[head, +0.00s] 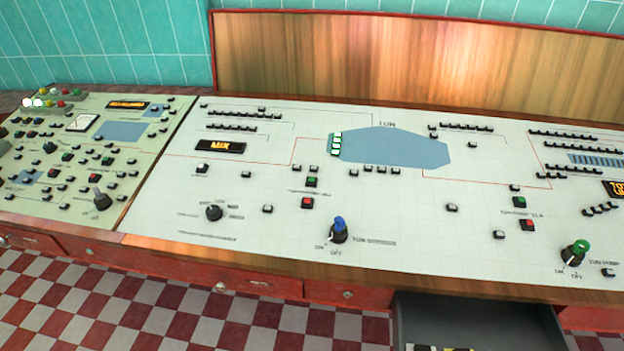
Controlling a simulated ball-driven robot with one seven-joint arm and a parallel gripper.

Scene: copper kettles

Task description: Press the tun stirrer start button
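The control panel (240,180) is a pale, sloped console with a blue tun diagram (400,150) marked TUN. Below the diagram, a green button (312,181) sits just above a red button (307,203); the small label between them is too blurred to read surely. A second green button (519,202) and red button (528,224) are at the right, with a label that seems to read TUN-PUMP. A blue-topped switch (338,230) marked TUN, with ON and OFF, stands below the first pair. My gripper is not in view.
A black rotary knob (214,212) and a green-topped switch (575,252) rise from the panel. An open grey drawer (480,325) juts out below the front edge at the lower right. A greenish panel (75,150) adjoins at left. Checkered floor (150,305) is clear at lower left.

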